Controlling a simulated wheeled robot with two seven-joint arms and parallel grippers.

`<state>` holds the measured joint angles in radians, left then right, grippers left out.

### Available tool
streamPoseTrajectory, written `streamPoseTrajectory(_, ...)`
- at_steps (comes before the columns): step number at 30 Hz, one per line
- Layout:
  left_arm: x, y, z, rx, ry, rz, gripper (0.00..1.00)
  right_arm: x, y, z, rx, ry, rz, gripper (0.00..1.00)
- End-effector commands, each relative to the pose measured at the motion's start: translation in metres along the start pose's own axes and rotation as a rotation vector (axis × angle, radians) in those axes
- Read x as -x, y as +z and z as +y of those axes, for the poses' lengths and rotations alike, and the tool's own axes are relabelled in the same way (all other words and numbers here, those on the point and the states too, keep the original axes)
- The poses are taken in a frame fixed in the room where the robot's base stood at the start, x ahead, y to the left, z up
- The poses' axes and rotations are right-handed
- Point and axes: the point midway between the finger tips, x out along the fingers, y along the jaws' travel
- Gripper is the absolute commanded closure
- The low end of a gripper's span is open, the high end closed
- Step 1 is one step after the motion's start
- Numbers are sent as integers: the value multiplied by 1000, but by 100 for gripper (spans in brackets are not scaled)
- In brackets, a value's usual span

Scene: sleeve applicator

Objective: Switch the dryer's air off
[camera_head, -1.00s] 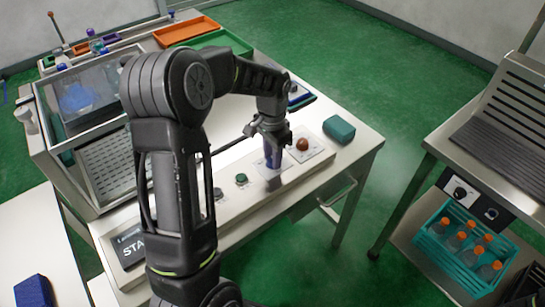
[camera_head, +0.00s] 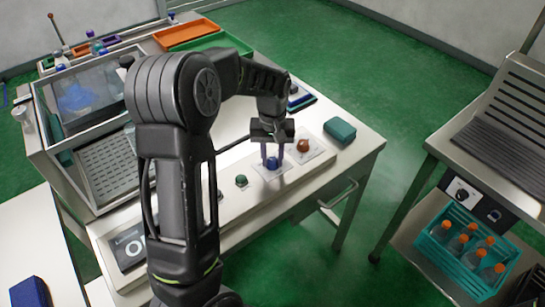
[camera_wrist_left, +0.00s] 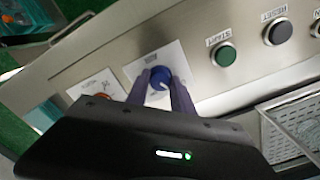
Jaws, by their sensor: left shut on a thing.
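A blue knob (camera_head: 272,163) sits on a white plate on the front panel of the steel bench. It also shows in the left wrist view (camera_wrist_left: 160,79), with a white mark on its face; the small label above it is too blurred to read. My left gripper (camera_head: 272,160) points down over the panel, its two purple fingers on either side of the blue knob and shut on it. The wrist view shows the left gripper's fingers (camera_wrist_left: 160,84) flanking the knob. My right gripper is in neither view.
An orange-brown knob (camera_head: 304,146) sits beside the blue one. A green button (camera_head: 241,181) and a dark button (camera_wrist_left: 278,32) line the same panel. A teal box (camera_head: 340,130) lies on the bench's right corner.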

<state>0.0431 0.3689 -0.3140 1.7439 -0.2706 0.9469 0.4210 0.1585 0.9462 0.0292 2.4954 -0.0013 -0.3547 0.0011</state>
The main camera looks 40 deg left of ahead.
Motion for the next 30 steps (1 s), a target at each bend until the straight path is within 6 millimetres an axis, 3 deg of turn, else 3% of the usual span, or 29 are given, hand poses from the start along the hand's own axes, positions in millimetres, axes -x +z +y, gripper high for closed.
streamPoseTrajectory(13,0,0,0,300,0,1,100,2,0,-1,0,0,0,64)
streamPoseTrajectory(30,0,0,0,355,1,1,100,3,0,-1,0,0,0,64)
